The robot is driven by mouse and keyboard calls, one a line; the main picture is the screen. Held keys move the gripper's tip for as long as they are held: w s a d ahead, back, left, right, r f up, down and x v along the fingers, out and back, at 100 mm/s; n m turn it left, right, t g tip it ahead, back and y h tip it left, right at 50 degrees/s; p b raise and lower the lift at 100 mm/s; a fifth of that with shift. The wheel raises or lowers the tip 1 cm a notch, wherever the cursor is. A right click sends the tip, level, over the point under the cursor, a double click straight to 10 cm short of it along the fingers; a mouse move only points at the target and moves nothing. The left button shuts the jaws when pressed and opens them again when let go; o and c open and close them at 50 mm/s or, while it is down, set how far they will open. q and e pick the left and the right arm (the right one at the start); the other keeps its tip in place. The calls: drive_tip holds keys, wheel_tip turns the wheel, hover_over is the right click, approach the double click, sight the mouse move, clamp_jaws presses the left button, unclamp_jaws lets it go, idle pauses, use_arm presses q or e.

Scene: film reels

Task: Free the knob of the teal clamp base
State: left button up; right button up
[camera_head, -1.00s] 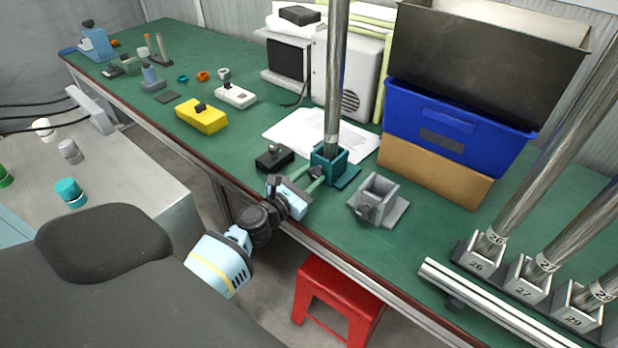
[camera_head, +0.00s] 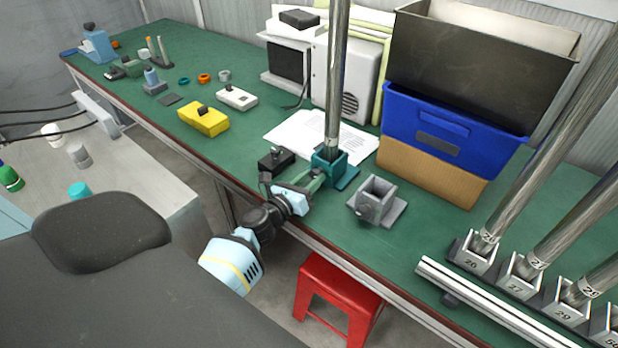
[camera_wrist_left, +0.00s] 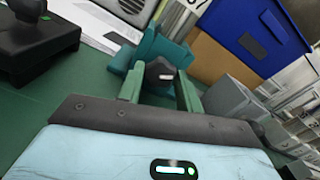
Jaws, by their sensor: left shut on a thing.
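The teal clamp base (camera_head: 345,178) sits on the green bench, with a tall steel pole (camera_head: 338,80) upright in it. In the left wrist view the base (camera_wrist_left: 172,50) is straight ahead, and its dark knob (camera_wrist_left: 160,70) with a small white mark faces me. My left gripper (camera_head: 318,177) reaches in from the bench's front edge. In the wrist view its two green fingers (camera_wrist_left: 160,84) lie on either side of the knob, shut on it. In the head view the knob is hidden by the gripper. My right gripper is not in view.
A grey clamp base (camera_head: 377,200) stands empty just right. A small black box (camera_head: 275,163) sits close on the left, with white papers (camera_head: 300,130) behind. A blue bin (camera_head: 450,125) is at the back. Numbered holders with poles (camera_head: 475,255) stand at right.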

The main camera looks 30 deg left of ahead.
use_arm(q)
drive_tip(key=shift+n, duration=0.7)
drive_tip(key=o, duration=1)
drive_tip(key=shift+s, duration=0.15)
drive_tip(key=shift+s+a+p, duration=0.15)
drive_tip(key=shift+s+p, duration=0.05)
drive_tip(key=shift+s, duration=1.7)
drive_tip(key=shift+s+a+p, duration=0.15)
drive_tip(key=shift+s+p, duration=0.05)
drive_tip(key=shift+s, duration=1.7)
